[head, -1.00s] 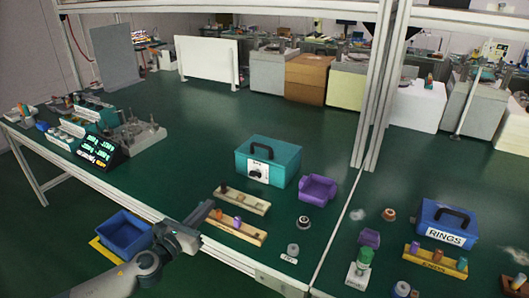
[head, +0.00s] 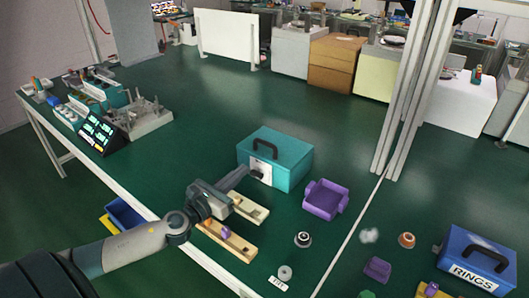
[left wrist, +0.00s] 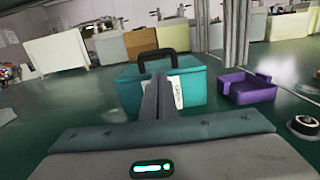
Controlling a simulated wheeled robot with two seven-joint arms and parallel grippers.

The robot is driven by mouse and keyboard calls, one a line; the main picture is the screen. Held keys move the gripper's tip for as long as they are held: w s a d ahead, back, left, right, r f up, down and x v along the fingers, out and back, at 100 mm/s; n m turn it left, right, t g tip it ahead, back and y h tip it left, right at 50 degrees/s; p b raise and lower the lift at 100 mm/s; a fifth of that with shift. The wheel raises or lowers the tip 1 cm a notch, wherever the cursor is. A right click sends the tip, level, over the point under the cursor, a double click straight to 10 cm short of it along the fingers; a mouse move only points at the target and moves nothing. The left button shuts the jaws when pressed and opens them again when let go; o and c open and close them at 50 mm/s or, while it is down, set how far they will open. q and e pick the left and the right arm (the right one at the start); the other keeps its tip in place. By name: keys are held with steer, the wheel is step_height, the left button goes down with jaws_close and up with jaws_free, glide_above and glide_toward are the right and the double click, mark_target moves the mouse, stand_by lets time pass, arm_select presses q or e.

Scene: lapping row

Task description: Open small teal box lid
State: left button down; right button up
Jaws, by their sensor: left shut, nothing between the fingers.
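The small teal box (head: 282,160) stands on the green table with its lid down and a black handle on top. A white label is on its front face. It also shows in the left wrist view (left wrist: 196,92), straight ahead. My left gripper (head: 246,172) is shut and empty, with its tips at or just in front of the box's labelled front; I cannot tell whether they touch. In the left wrist view the closed fingers (left wrist: 158,98) hide part of the box front. My right gripper is not in view.
A purple tray (head: 325,198) stands right of the box. Wooden peg strips (head: 240,243) lie below my left arm. A blue RINGS box (head: 475,262) is at lower right, and a metal post (head: 411,100) rises behind. The table behind the teal box is clear.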

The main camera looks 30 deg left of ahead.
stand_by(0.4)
arm_select(q)
steer(key=w, duration=0.2)
steer(key=w+p, duration=0.1)
steer(key=w, duration=0.2)
steer(key=w+p, duration=0.1)
steer(key=w, duration=0.2)
steer(key=shift+d+r, duration=0.3)
steer(key=shift+r, duration=0.05)
steer(key=shift+w+d, duration=0.1)
steer(key=shift+w, duration=0.85)
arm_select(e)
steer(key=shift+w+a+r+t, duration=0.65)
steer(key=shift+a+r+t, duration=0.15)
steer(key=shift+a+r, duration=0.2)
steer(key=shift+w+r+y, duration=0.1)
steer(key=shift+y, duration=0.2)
